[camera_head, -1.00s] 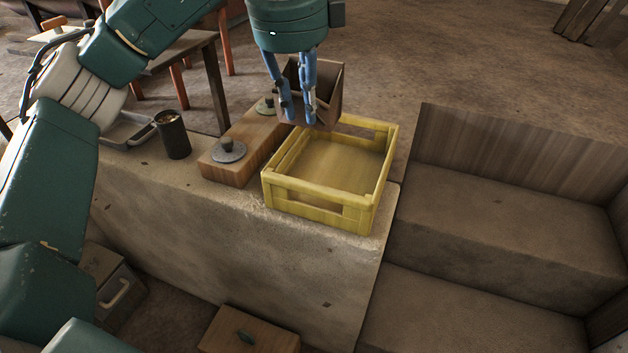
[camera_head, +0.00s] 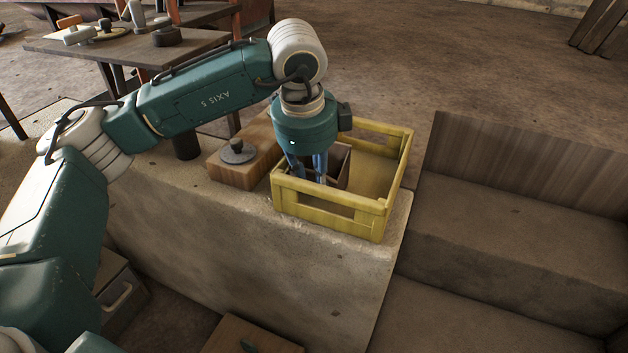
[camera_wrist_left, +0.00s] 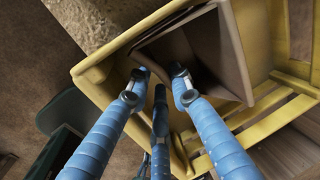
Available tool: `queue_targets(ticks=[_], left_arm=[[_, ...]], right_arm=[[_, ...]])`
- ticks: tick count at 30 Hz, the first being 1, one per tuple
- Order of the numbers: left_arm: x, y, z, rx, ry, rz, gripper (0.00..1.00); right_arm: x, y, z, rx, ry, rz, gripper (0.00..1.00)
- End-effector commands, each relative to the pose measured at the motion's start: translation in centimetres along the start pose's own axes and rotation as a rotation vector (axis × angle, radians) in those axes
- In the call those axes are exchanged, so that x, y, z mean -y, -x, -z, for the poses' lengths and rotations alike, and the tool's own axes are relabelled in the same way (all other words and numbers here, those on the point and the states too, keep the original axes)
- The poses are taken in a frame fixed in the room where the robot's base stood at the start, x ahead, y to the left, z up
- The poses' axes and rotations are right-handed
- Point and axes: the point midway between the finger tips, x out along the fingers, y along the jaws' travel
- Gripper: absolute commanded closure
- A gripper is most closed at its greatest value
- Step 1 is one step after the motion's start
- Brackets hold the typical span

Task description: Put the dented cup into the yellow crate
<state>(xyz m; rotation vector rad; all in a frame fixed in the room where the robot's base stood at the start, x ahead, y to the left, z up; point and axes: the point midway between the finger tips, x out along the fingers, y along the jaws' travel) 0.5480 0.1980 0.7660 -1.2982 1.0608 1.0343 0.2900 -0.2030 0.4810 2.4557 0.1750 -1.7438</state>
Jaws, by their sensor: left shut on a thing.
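The yellow crate (camera_head: 379,218) stands on the stone ledge; its wall also shows in the wrist view (camera_wrist_left: 258,30). My left gripper (camera_head: 318,178) points down into the crate's left part. It is shut on a brown, open-topped box-like thing (camera_head: 343,164). In the wrist view, my left gripper's fingers (camera_wrist_left: 158,84) grip one wall of this brown thing (camera_wrist_left: 192,48), which is inside the crate's rim. I cannot tell whether it touches the crate floor. A dark round can (camera_head: 186,148) stands on the ledge, mostly hidden behind my left arm. No dent is clear on either.
A wooden block (camera_head: 234,172) with a grey knobbed lid (camera_head: 237,152) stands left of the crate, close to it. A table (camera_head: 130,45) with several small items is at the back left. Stone steps (camera_head: 500,230) lie to the right. The crate's right part is empty.

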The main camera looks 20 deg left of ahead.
Motion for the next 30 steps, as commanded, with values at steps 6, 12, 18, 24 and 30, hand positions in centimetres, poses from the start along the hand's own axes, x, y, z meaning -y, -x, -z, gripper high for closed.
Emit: queue_targets(ticks=[6,12,18,24,30], left_arm=[[0.1,0.1,0.0,0.000,0.000,0.001,1.00],[0.0,0.0,0.0,0.000,0.000,0.001,1.00],[0.0,0.0,0.0,0.000,0.000,0.000,0.60],[0.0,0.0,0.0,0.000,0.000,0.000,0.60],[0.1,0.4,0.0,0.000,0.000,0.001,0.60]], right_arm=[[0.0,0.0,0.0,0.000,0.001,0.001,1.00],[0.1,-0.1,0.5,-0.017,0.001,0.001,1.00],[0.1,-0.1,1.1,-0.037,0.002,0.002,1.00],[0.1,-0.1,1.1,-0.035,0.002,0.002,1.00],[0.1,0.2,0.2,0.000,0.000,0.002,1.00]])
